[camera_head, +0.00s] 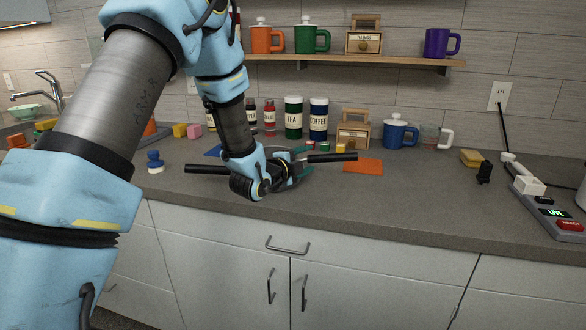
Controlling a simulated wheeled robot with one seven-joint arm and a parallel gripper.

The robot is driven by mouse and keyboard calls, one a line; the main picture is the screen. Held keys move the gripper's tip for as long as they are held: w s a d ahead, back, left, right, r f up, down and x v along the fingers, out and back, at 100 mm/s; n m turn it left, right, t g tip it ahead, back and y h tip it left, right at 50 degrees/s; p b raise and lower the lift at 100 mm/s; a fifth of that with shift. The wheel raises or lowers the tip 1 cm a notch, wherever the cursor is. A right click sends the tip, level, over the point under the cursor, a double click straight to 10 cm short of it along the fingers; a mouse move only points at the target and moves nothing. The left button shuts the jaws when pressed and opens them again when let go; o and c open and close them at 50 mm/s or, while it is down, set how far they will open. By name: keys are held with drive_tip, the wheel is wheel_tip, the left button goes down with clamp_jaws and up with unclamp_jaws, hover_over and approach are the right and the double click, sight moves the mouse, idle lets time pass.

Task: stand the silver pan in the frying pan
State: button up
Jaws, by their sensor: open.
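My gripper (296,167) is low over the counter, its jaws open, with teal fingertips pointing right. A black handle (332,157) sticks out to the right just beyond the fingertips. A second black handle (206,169) sticks out to the left from behind my wrist. They look like pan handles, but my arm and gripper hide most of what they belong to. I cannot tell which handle is the silver pan's and which is the frying pan's, or whether the pans touch. I cannot tell whether the fingers touch the right handle.
An orange sheet (362,166) lies right of the gripper. A blue stamp-like object (155,161) stands to the left. Behind are the tea canister (293,118), coffee canister (318,119), wooden box (354,130) and blue mug (399,132). A power strip (546,211) lies far right. The front right counter is clear.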

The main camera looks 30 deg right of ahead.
drive_tip(key=b+v, duration=0.2)
drive_tip(key=v, duration=0.6)
drive_tip(key=shift+s+a, duration=0.1)
drive_tip(key=w+a+n+y, duration=0.1)
drive_tip(key=a+n, duration=0.1)
drive_tip(key=a, duration=0.1)
drive_tip(key=w+a+f+n+t+y, duration=0.1)
drive_tip(key=w+a+n+y, duration=0.1)
drive_tip(key=a, duration=0.1)
drive_tip(key=w+a+f+n+y, duration=0.1)
drive_tip(key=w+a+n, duration=0.1)
drive_tip(key=a, duration=0.1)
drive_tip(key=shift+a+f+y, duration=0.1)
drive_tip(key=shift+f+y, duration=0.05)
drive_tip(key=shift+y, duration=0.25)
drive_tip(key=s+a+f+n+g+y, duration=0.15)
drive_tip(key=a+n+y, duration=0.25)
drive_tip(key=a+n, duration=0.5)
drive_tip(key=s+a+f+n+g+y, duration=0.15)
drive_tip(key=a+n+y, duration=0.25)
drive_tip(key=a, duration=0.8)
drive_tip(key=s+a+n+g+y, duration=0.1)
drive_tip(key=s+a+n+g, duration=0.3)
drive_tip(key=s+a+n, duration=0.4)
drive_tip(key=s+f, duration=0.1)
drive_tip(key=s, duration=0.2)
drive_tip(key=shift+a+y, duration=0.15)
drive_tip(key=shift+y, duration=0.15)
